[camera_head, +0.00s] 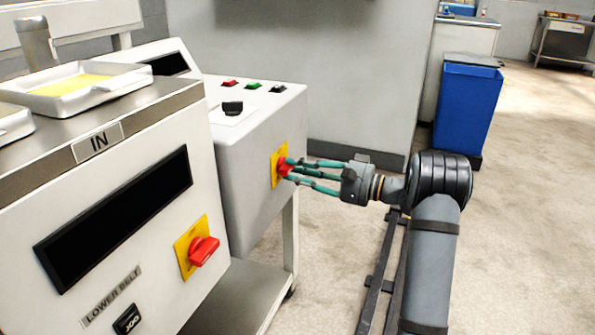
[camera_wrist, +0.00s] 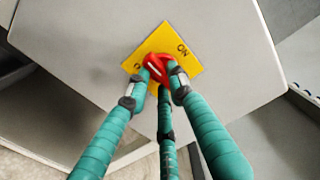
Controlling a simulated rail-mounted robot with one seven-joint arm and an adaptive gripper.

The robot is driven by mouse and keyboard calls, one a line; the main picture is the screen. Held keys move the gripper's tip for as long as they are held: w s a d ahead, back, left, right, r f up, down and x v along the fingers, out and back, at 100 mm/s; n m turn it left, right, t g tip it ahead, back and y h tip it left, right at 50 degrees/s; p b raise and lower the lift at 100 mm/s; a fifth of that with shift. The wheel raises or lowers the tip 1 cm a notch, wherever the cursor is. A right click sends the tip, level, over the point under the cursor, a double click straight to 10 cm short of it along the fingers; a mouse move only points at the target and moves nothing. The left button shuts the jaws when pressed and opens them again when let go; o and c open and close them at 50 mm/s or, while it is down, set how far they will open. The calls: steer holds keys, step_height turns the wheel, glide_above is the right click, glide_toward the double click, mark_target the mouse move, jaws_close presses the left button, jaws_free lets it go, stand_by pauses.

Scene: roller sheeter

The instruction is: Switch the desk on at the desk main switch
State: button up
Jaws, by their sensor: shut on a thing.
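The desk main switch (camera_head: 282,168) is a red rotary knob on a yellow plate on the right side face of the grey control desk (camera_head: 250,180). In the wrist view the red knob (camera_wrist: 157,66) sits on the tilted yellow plate (camera_wrist: 176,50), with "ON" readable at its upper right corner. My gripper (camera_head: 288,169) has teal fingers and reaches the knob from the right. In the wrist view the fingertips (camera_wrist: 160,80) are shut around the knob and hide part of it and the plate's lower corner.
Another red knob on a yellow plate (camera_head: 203,250) is on the front of the "IN" machine (camera_head: 130,220) at left. The desk top carries a black knob (camera_head: 232,108) and several small buttons. A blue bin (camera_head: 467,105) stands behind my arm. The floor at right is clear.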

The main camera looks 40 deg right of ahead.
steer(key=shift+m, duration=0.3)
jaws_close()
steer(key=m+p, duration=0.2)
steer(key=m, duration=0.2)
steer(key=shift+r, duration=0.2)
steer(key=m+p, duration=0.1)
steer(key=m, duration=0.1)
steer(key=m+p, duration=0.2)
steer(key=shift+s+a+r+m, duration=0.1)
steer(key=shift+a+r+m, duration=0.05)
steer(key=shift+m, duration=0.25)
steer(key=m+p, duration=0.5)
steer(key=shift+r+p, duration=0.1)
steer(key=shift+p, duration=0.3)
steer(key=shift+a+m+p, duration=0.1)
steer(key=shift+m+p, duration=1.5)
steer(key=shift+m, duration=0.2)
steer(key=shift+s+f, duration=0.1)
steer(key=shift+f, duration=0.1)
steer(key=o, duration=1)
jaws_free()
